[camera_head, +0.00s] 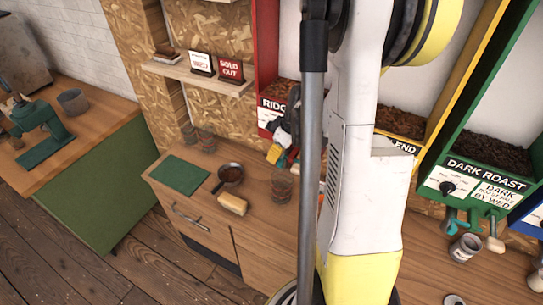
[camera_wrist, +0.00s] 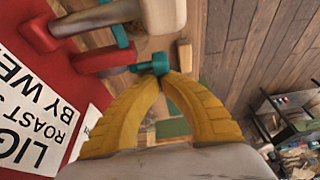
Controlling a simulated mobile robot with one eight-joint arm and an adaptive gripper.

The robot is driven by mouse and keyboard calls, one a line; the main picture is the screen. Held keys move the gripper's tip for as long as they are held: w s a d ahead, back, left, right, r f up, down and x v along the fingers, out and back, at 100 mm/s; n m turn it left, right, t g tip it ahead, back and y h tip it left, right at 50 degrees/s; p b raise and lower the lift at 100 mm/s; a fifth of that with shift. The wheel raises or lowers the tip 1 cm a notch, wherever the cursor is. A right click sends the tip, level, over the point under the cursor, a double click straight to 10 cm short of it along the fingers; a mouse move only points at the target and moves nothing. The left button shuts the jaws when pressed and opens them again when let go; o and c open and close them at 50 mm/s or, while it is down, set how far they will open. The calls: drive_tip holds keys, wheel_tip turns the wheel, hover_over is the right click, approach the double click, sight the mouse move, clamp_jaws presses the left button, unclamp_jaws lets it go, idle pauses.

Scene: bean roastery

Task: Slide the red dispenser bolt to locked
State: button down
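The red dispenser (camera_head: 266,50) stands against the back wall in the head view, partly hidden by my arm. In the wrist view its red front (camera_wrist: 95,95) with a white label fills the left side. A red bar (camera_wrist: 105,61) sticks out from it, with a teal knob (camera_wrist: 150,66) at its end. I cannot tell for sure which part is the bolt. My gripper (camera_wrist: 163,77) has its yellow fingertips together right at the teal knob. Whether they pinch it or only touch it is unclear. In the head view my gripper (camera_head: 281,155) is small and partly hidden.
A pale handle (camera_wrist: 160,14) juts out close above my fingers. Below on the counter are a green mat (camera_head: 180,174), a dark pan (camera_head: 230,175), a tan block (camera_head: 232,204) and a cup (camera_head: 281,186). The green dispenser (camera_head: 470,175) stands to the right.

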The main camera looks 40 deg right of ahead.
wheel_tip(320, 180, up, 10)
drive_tip(key=shift+w+a+f, duration=0.15)
drive_tip(key=shift+w+f, duration=0.1)
idle(0.5)
drive_tip(key=shift+w, duration=0.1)
idle(0.4)
